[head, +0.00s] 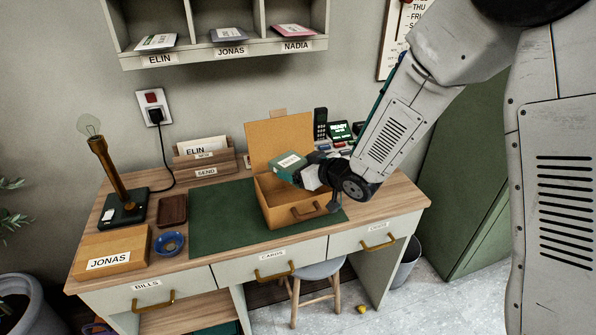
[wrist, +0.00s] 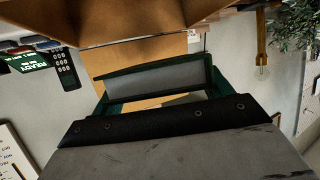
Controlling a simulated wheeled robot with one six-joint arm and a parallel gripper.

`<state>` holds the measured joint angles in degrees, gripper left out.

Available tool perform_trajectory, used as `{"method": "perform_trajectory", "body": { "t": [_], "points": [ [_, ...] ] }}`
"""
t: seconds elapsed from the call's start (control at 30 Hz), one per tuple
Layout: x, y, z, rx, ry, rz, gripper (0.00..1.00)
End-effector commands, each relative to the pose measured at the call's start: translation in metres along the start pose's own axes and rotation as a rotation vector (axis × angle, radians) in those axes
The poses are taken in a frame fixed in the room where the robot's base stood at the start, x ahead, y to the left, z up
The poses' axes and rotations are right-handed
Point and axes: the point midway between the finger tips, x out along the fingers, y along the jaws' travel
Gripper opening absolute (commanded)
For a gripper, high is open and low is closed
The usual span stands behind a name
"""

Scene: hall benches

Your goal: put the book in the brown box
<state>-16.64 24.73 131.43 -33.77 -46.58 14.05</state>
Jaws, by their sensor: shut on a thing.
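The green book (head: 288,165) with a pale label is held tilted over the open brown box (head: 284,218). The box stands on the desk's green mat with its lid (head: 281,137) raised at the back and a handle on its front. My gripper (head: 308,176) is shut on the book, above the right part of the box opening. In the wrist view the book (wrist: 150,76) shows green covers around a grey face in front of the gripper. Brown box walls (wrist: 100,20) fill the top of that view. Whether the book touches the box, I cannot tell.
A brown JONAS box (head: 110,250), a blue dish (head: 169,243), a small tray (head: 172,210) and a lamp (head: 112,172) stand on the left. A letter holder (head: 205,169) is at the back. A phone (head: 320,124) and terminal are behind the box. The green mat (head: 215,222) is clear on its left.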

Motion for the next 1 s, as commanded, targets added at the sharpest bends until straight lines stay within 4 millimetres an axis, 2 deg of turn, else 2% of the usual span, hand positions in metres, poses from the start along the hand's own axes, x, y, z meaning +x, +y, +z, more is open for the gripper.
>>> {"method": "perform_trajectory", "body": {
  "t": [0.13, 0.2, 0.33, 0.93, 0.97, 1.0],
  "points": [
    [0.005, 0.003, 0.002, 0.001, -0.002, -0.001, 0.53],
    [0.009, 0.005, 0.017, 0.005, -0.005, 0.002, 0.53],
    [0.016, 0.005, 0.032, 0.003, -0.002, 0.002, 0.53],
    [0.019, 0.008, 0.042, 0.003, 0.000, 0.007, 0.53],
    [0.019, 0.008, 0.042, 0.003, 0.000, 0.007, 0.83],
    [0.018, 0.008, 0.042, 0.003, 0.000, 0.007, 0.95]
  ]
}}
